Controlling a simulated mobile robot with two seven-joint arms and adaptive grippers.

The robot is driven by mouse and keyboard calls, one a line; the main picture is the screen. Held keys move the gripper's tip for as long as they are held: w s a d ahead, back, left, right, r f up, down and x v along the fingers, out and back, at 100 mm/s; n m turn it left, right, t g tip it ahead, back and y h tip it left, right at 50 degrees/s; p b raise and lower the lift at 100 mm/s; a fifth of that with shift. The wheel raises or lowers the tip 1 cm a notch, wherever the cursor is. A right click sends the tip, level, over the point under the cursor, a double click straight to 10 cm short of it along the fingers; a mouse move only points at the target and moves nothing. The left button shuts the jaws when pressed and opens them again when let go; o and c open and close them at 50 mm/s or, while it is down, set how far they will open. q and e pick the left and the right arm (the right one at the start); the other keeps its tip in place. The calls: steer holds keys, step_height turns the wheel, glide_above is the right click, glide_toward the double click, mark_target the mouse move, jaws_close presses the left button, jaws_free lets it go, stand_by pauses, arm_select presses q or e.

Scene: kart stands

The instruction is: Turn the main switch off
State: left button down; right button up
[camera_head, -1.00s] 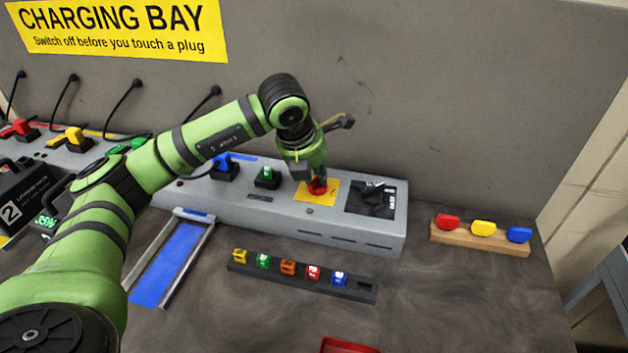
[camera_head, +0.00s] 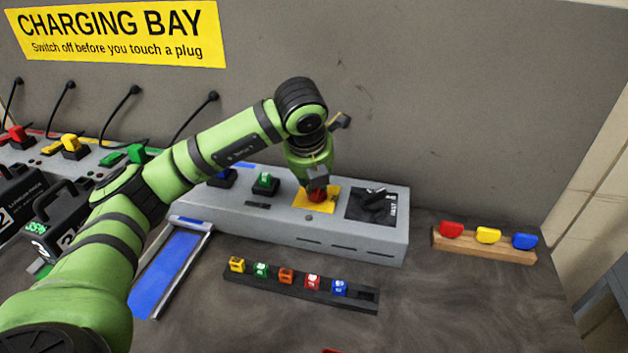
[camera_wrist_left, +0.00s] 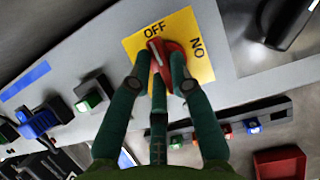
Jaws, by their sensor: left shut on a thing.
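The main switch is a red knob (camera_head: 317,195) on a yellow plate (camera_head: 329,202) on the grey console (camera_head: 340,232). In the left wrist view the red knob (camera_wrist_left: 172,60) sits between my fingers, and its white mark is on the side near the word OFF. The yellow plate (camera_wrist_left: 203,70) also bears the word ON. My left gripper (camera_head: 317,186) points down over the switch and is shut on the red knob; the fingers hide part of it. My right gripper is not in view.
A black rotary handle (camera_head: 376,204) is right of the switch, and a green switch (camera_head: 265,183) is left of it. A black rack (camera_head: 310,294) of coloured tags lies in front. A wooden block (camera_head: 484,245) with coloured pieces stands at the right.

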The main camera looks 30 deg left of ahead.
arm_select(q)
steer(key=c, duration=1.1)
jaws_free()
steer(key=shift+r, duration=0.1)
steer(key=v, duration=1.2)
